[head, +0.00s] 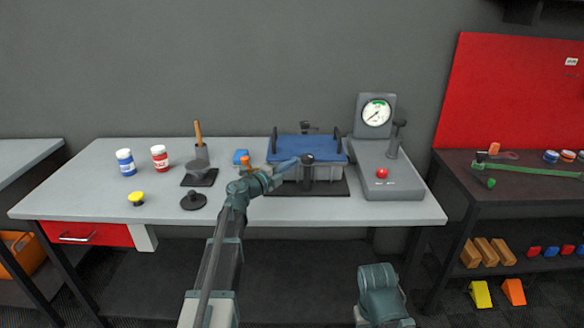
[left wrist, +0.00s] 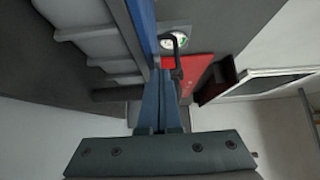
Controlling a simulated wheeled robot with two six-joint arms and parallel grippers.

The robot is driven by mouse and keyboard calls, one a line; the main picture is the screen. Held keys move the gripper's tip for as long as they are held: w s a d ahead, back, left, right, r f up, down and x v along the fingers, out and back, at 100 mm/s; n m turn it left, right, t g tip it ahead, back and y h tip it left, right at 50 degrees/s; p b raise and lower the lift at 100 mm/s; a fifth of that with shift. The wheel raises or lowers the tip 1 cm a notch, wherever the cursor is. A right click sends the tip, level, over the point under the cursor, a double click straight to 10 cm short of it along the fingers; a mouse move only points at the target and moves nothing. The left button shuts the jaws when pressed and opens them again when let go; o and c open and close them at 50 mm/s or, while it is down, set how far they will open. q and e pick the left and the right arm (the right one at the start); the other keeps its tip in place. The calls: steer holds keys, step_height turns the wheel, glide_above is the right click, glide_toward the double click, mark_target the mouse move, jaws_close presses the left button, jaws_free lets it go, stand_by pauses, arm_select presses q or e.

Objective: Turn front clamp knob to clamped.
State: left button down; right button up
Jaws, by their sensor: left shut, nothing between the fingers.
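The front clamp knob (head: 307,159) is a dark knob on a post at the front of a grey box with a blue lid (head: 305,146). My left gripper (head: 296,161) is shut and empty, its blue fingers pointing right, close to the left side of the knob. I cannot tell whether they touch it. In the left wrist view the shut fingers (left wrist: 160,90) run beside the box's grey ribbed wall (left wrist: 85,40) and blue edge. The knob cannot be made out there. My right arm shows at the bottom right; its gripper is not in view.
A grey stand with a gauge (head: 376,113), a black lever (head: 398,130) and a red button (head: 381,173) stands right of the box. Blue and red jars (head: 159,158), a yellow knob (head: 136,198) and dark round pieces (head: 193,200) are left. The table's front right is clear.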

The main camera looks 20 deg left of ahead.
arm_select(q)
steer(key=m+g+h, duration=0.1)
steer(key=w+m+g+h, duration=0.1)
steer(key=h, duration=0.1)
steer(key=w+m+g+h, duration=0.1)
steer(key=m+h, duration=0.1)
steer(key=shift+a+g, duration=0.25)
steer(key=shift+g, duration=0.15)
steer(key=shift+h, duration=0.3)
steer(key=shift+s, duration=0.1)
